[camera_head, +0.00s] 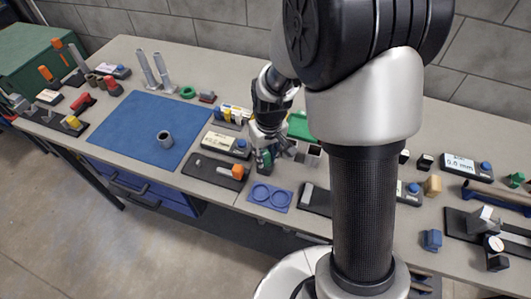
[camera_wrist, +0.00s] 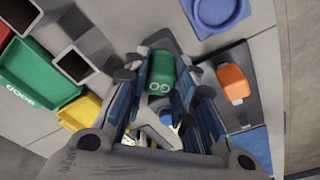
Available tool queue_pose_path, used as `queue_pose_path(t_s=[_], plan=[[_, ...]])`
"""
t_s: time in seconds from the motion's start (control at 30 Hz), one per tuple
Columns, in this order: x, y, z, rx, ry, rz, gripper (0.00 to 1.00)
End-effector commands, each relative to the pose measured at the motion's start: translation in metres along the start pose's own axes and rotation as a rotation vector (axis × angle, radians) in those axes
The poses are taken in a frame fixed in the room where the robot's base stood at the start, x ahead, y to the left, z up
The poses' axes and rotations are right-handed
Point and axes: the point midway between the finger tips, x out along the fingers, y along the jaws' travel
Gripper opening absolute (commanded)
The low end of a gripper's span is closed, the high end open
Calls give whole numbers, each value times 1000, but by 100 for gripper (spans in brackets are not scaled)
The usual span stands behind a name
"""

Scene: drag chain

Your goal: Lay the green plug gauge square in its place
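The green plug gauge (camera_wrist: 161,75) has a green handle marked GO, seen between my fingers in the wrist view. My gripper (camera_wrist: 163,88) appears shut on the handle, with a finger along each side. A dark plate (camera_head: 203,171) lies left of my gripper in the head view and bears an orange-handled gauge (camera_head: 238,172). The orange handle also shows right of my gripper in the wrist view (camera_wrist: 233,83). My fingers hide part of the green gauge and the plate.
A labelled box (camera_head: 226,144) stands behind the plate. A green bin (camera_wrist: 40,82) and open grey square tubes (camera_wrist: 73,65) stand close by. A blue mat (camera_head: 135,140) lies to the left.

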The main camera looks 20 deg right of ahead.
Motion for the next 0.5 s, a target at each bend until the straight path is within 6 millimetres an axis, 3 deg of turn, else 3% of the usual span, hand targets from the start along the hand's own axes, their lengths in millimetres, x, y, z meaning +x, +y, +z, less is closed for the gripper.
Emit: queue_pose_path(t_s=[0.27,0.5], plan=[[0,0,0,0,0,0,46],[0,0,0,0,0,0,46]])
